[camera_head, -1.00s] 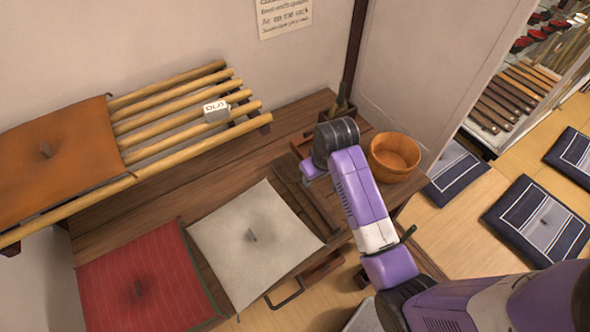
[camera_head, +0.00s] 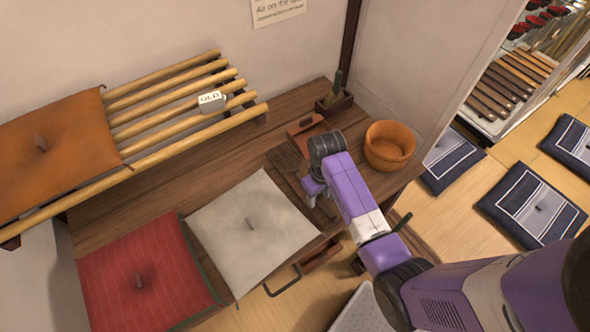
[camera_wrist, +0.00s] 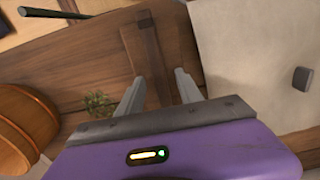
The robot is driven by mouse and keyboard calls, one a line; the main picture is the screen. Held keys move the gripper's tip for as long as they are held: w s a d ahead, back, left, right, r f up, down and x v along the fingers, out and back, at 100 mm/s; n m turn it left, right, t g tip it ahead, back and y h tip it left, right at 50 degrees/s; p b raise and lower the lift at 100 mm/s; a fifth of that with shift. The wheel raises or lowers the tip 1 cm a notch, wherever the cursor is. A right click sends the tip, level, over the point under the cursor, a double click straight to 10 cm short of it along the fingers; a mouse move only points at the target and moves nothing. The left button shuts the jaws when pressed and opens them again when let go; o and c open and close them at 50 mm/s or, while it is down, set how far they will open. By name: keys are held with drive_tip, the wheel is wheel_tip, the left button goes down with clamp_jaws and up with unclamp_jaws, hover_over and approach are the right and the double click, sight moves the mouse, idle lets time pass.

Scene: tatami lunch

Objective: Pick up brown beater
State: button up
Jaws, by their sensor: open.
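The brown beater (camera_head: 287,163) appears to be the dark, flat, long shape lying on the wooden table, right of the white cushion. My arm covers part of it. My gripper (camera_head: 318,197) is low over its near part. In the wrist view, my gripper (camera_wrist: 158,80) is open, with its two pale fingers apart. A dark brown strip, seemingly the beater (camera_wrist: 148,55), runs between and beyond the fingers. I cannot tell whether the fingers touch it.
The wooden table (camera_head: 160,187) bears a white cushion (camera_head: 235,240), a red cushion (camera_head: 115,265), a wooden bucket (camera_head: 389,145), a small brown box (camera_head: 306,128) and a potted plant (camera_head: 335,98). A bamboo rack (camera_head: 190,125) with an orange cushion (camera_head: 60,155) stands behind.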

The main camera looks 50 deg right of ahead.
drive_tip(key=shift+f, duration=0.15)
clamp_jaws()
idle(0.4)
